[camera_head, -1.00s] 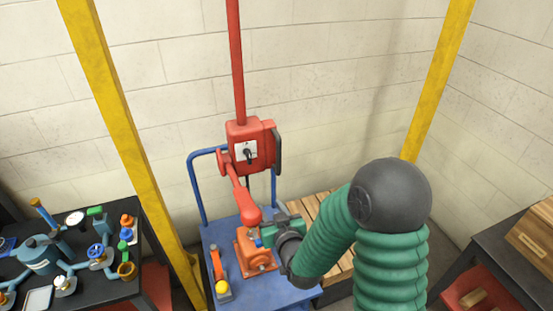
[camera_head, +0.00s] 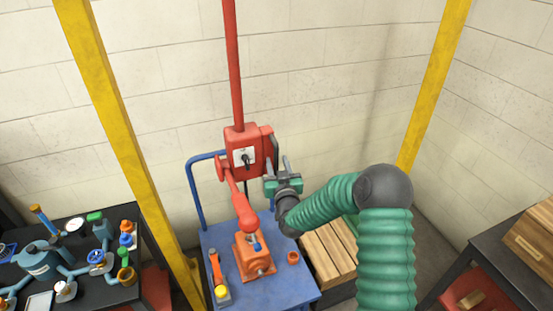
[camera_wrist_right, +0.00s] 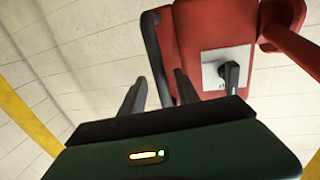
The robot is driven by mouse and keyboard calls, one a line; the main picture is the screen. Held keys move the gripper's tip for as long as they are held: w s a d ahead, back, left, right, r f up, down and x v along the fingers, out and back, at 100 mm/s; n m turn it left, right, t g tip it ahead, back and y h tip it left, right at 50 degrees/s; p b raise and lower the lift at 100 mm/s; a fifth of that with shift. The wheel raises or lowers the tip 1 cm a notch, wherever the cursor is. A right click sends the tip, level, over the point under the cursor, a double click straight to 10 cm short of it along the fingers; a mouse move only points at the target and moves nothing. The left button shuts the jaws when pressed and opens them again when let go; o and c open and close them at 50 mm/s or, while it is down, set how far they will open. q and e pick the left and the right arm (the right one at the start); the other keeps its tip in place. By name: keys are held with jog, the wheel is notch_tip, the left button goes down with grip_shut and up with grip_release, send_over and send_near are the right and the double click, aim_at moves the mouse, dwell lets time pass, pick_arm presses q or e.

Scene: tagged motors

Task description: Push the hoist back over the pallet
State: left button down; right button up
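The red hoist (camera_head: 240,140) hangs from a red pole above the blue cart (camera_head: 285,290). A dark handle bar (camera_head: 275,146) is on its right side. The hoist body (camera_wrist_right: 205,30) and the handle (camera_wrist_right: 155,60) also show in the right wrist view. The wooden pallet (camera_head: 322,248) lies to the right of the cart, partly hidden by my right arm. My right gripper (camera_head: 278,162) is open and empty, just below the handle, its fingers pointing up at it; I cannot tell whether they touch. It shows in the wrist view too (camera_wrist_right: 158,88). My left gripper is not in view.
An orange motor (camera_head: 252,262) stands on the cart under the hoist's red arm. An orange ring (camera_head: 293,257) and a yellow-ended lever (camera_head: 218,280) are beside it. Yellow posts (camera_head: 125,140) flank the area. A dark table with parts (camera_head: 75,275) is at left.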

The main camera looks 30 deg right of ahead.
jog(key=shift+w+d, duration=0.2)
jog(key=shift+w, duration=0.45)
jog(key=shift+a, duration=0.1)
jog(key=shift+c, duration=0.5)
jog(key=shift+s, duration=0.1)
grip_shut()
